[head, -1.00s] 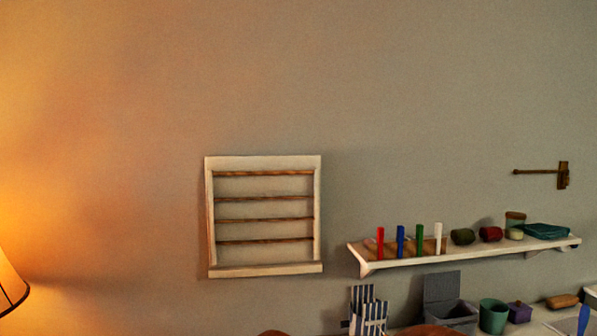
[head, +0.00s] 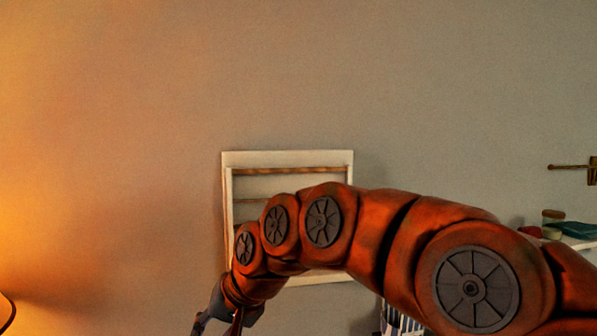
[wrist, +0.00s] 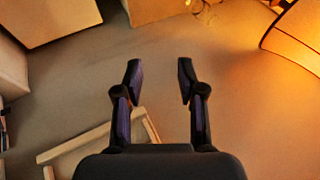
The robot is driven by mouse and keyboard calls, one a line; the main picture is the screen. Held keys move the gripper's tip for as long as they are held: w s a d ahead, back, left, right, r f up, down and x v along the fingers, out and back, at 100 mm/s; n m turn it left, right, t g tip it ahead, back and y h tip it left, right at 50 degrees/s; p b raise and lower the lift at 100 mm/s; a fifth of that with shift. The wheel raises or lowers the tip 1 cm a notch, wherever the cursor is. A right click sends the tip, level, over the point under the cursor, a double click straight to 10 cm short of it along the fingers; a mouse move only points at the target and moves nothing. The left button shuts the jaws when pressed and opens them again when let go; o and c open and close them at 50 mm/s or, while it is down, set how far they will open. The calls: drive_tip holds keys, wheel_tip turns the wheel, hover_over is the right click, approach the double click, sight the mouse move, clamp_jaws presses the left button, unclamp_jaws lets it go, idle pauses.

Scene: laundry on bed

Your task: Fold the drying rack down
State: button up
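The drying rack (head: 285,158) is a pale frame with wooden rods, upright and flat against the wall in the head view. My orange arm hides its middle and lower right. In the wrist view a corner of the pale rack frame (wrist: 75,145) shows at the lower left, partly behind my gripper. My gripper (wrist: 160,68) is open and empty, its two dark fingers apart, with bare wall beyond them. In the head view my gripper (head: 215,318) is at the bottom, below and left of the rack's lower left corner. I see no contact with the rack.
A lit lamp (head: 5,310) stands at the left edge, and its shade (wrist: 298,35) is at the upper right of the wrist view. A shelf (head: 580,243) with jars is at the right, mostly behind my arm. A wall hook (head: 575,168) is above it.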

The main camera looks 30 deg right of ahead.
drive_tip(key=w+d+r+m+t, duration=0.3)
drive_tip(key=w+d+r, duration=0.2)
drive_tip(key=w+r, duration=0.25)
drive_tip(key=m+t+h, duration=0.3)
drive_tip(key=m+t, duration=0.4)
drive_tip(key=m, duration=0.4)
approach(296, 170)
drive_tip(key=w, duration=0.1)
drive_tip(key=shift+w+f+p, duration=0.25)
drive_tip(key=shift+w+p, duration=0.15)
drive_tip(key=shift+w, duration=0.85)
drive_tip(key=shift+w+f+p, duration=0.2)
drive_tip(key=shift+w+p, duration=0.2)
drive_tip(key=shift+w, duration=0.85)
drive_tip(key=shift+w+f+p, duration=0.25)
drive_tip(key=shift+w+p, duration=0.15)
drive_tip(key=shift+w, duration=0.85)
clamp_jaws()
